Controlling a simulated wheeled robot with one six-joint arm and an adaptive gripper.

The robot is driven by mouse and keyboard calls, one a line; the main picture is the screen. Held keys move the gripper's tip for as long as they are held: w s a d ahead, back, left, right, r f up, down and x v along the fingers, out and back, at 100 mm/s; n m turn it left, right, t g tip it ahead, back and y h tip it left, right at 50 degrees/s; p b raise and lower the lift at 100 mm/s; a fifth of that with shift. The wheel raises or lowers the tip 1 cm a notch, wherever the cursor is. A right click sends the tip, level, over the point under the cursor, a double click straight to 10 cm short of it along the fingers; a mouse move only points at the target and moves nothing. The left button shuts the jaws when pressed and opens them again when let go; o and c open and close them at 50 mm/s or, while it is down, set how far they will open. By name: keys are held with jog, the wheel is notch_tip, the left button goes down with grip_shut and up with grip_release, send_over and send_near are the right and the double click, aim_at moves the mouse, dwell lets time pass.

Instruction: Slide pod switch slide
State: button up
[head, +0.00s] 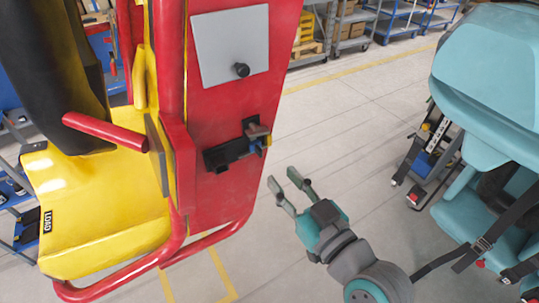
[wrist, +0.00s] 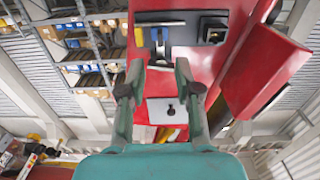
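The pod switch slide (head: 230,152) is a dark rail on the red side panel (head: 215,195) of the pod. A small block with blue and brown parts (head: 257,139) sits at its right end in the head view. In the wrist view the slide (wrist: 180,28) crosses the top, with the blue part (wrist: 158,36) near the middle, a yellow part to its left and a dark square block (wrist: 212,29) to its right. My gripper (head: 283,179) is open and empty, below and right of the slide. In the wrist view its fingertips (wrist: 158,72) point toward the blue part, apart from it.
A grey plate with a black knob (head: 242,70) is on the same red panel. The pod's yellow seat (head: 100,215) and red tube frame (head: 130,268) stand left. A teal seat with dark straps (head: 490,215) stands right. Open floor (head: 345,130) lies between; shelves stand behind.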

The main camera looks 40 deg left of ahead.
aim_at(261, 154)
jog(key=x, duration=0.8)
grip_shut()
